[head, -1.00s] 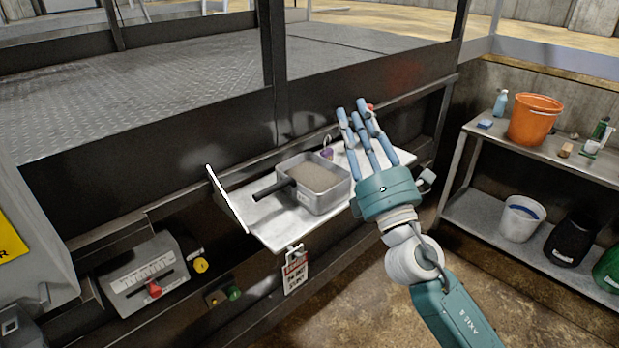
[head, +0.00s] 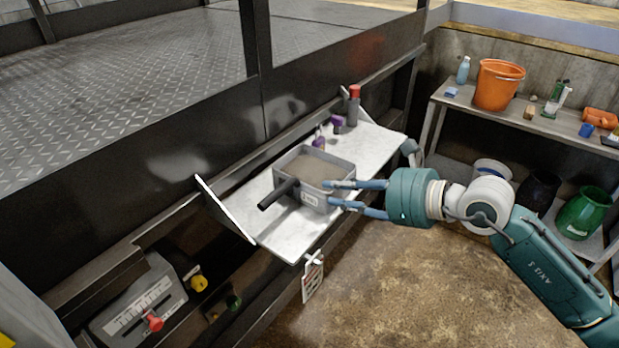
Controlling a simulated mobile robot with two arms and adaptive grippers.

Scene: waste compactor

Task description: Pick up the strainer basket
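The strainer basket (head: 314,168) is a grey rectangular box with a brownish mesh or filled inside, a dark handle sticking out to the lower left and a small label on its front. It sits on a light metal shelf (head: 290,235) in the middle of the head view. My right gripper (head: 337,194) reaches in from the right, with its blue fingers spread apart at the basket's right front corner. One finger is near the rim and another is lower, by the front wall; I cannot tell whether they touch it. My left gripper is not in view.
Purple padlocks (head: 319,142) and a red-topped grey cylinder (head: 354,104) stand behind the basket on the shelf. A hanging tag (head: 312,278) is at the shelf's front edge. A side bench (head: 437,97) at the right holds an orange bucket (head: 497,85).

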